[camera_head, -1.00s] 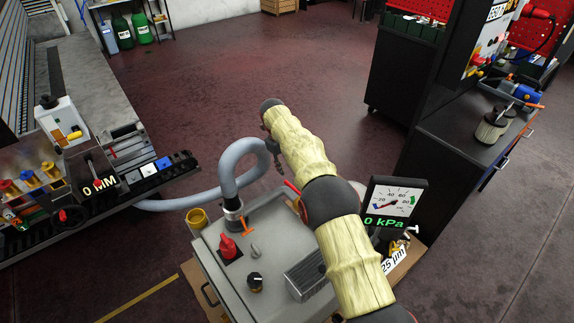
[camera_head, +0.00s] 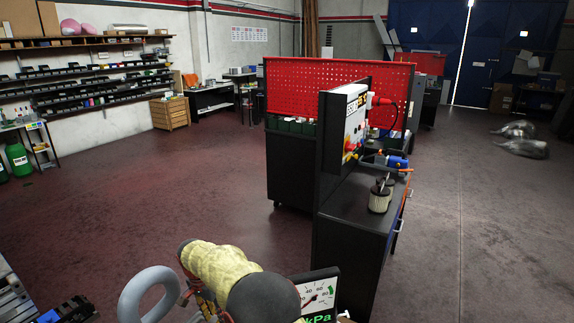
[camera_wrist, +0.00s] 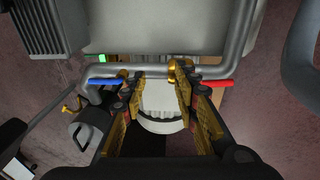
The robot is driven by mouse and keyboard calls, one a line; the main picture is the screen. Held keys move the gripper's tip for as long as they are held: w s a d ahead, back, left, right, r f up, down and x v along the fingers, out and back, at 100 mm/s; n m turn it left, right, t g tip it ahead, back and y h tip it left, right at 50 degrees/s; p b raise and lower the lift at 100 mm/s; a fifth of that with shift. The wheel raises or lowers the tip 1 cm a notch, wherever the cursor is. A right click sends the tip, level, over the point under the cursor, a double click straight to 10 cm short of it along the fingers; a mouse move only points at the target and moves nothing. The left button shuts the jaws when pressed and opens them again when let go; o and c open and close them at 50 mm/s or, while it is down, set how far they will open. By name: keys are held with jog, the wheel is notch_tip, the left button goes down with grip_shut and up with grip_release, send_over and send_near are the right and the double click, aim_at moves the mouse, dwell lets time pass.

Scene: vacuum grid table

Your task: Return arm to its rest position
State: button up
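My arm, in a pale yellow sleeve with dark joints, shows at the bottom of the head view, folded over the grey machine area. My gripper (camera_wrist: 160,82) shows in the wrist view with its two yellow-brown padded fingers spread apart. A white rounded part (camera_wrist: 162,105) shows in the gap between them, seemingly beyond the fingers; whether they touch it is unclear. Past the fingertips are a grey pipe (camera_wrist: 240,40), a blue handle (camera_wrist: 104,81) and a red handle (camera_wrist: 217,83). In the head view the fingers are too small and partly hidden.
A grey hose (camera_head: 140,292) curves close beside my arm. A kPa gauge (camera_head: 318,297) stands right of it. A black workbench (camera_head: 350,235) with a red pegboard (camera_head: 330,95) stands ahead. Open floor (camera_head: 170,215) lies left of the bench, and more floor (camera_head: 480,220) lies right.

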jog(key=s+d+r+n+y, duration=0.1)
jog(key=s+d+r+n, duration=0.3)
jog(key=s+d+r, duration=0.55)
jog(key=s+d+r+n, duration=0.4)
jog(key=d+r, duration=0.3)
jog(key=d, duration=0.6)
jog(key=s+d+r+t, duration=0.1)
jog(key=s+d+r, duration=0.2)
jog(key=s+d, duration=0.3)
jog(key=s+d+r+m+t, duration=0.1)
jog(key=s+d+r+t, duration=0.1)
jog(key=s+d+r, duration=0.2)
jog(key=s+d+r+m+t, duration=0.1)
jog(key=s+d+r, duration=0.3)
jog(key=s+d, duration=0.6)
jog(key=shift+s+r+t, duration=0.2)
jog(key=shift+s+t, duration=0.35)
jog(key=shift+t, duration=0.05)
